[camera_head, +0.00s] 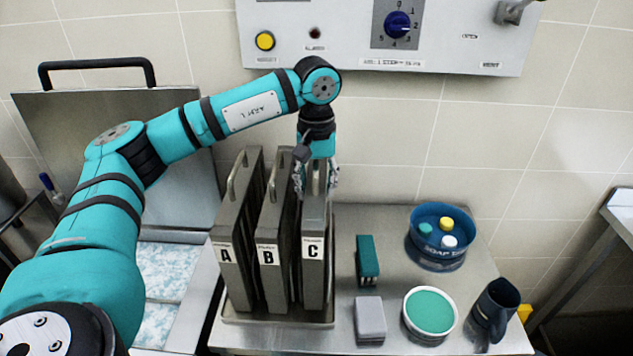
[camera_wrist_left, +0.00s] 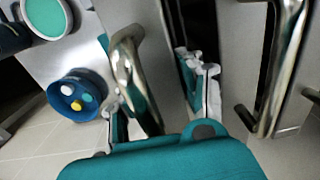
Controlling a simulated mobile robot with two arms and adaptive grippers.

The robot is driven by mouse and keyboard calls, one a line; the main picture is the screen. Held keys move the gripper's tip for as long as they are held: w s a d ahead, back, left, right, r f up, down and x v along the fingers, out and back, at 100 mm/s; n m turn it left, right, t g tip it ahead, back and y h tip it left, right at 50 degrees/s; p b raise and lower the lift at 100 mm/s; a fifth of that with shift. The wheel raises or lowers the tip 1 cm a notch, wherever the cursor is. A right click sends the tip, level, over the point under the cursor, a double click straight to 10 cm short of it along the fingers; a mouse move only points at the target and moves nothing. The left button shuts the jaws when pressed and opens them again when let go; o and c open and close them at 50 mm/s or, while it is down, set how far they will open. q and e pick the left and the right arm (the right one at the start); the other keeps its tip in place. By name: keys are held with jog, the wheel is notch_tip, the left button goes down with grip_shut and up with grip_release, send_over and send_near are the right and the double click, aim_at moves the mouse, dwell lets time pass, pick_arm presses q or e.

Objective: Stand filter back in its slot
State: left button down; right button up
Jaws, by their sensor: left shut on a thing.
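Three grey upright filters, marked A (camera_head: 232,265), B (camera_head: 270,280) and C (camera_head: 313,270), stand side by side at the metal rack (camera_head: 270,321). Filter C is the rightmost. My left gripper (camera_head: 316,188) reaches down over the top of filter C and is shut on its handle. In the left wrist view, the curved metal handle (camera_wrist_left: 127,65) of filter C lies between the fingers of my left gripper (camera_wrist_left: 158,103). Filter C looks upright, with its lower end at the rack; whether it is fully seated cannot be told. My right gripper is not in view.
Right of the rack are a teal brush (camera_head: 367,260), a grey block (camera_head: 370,318), a bowl with teal contents (camera_head: 429,312), a dark mug (camera_head: 494,308) and a blue bowl (camera_head: 437,258) holding small coloured pieces. A control panel (camera_head: 340,40) hangs on the wall above.

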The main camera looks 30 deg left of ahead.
pick_arm(q)
jog(key=shift+f+b, duration=0.6)
jog(key=shift+f, duration=0.15)
dwell(0.8)
jog(key=c, duration=0.8)
grip_release()
jog(key=shift+o, duration=0.4)
jog(key=shift+f, duration=0.15)
notch_tip(320, 180, up, 12)
jog(key=shift+r, duration=0.15)
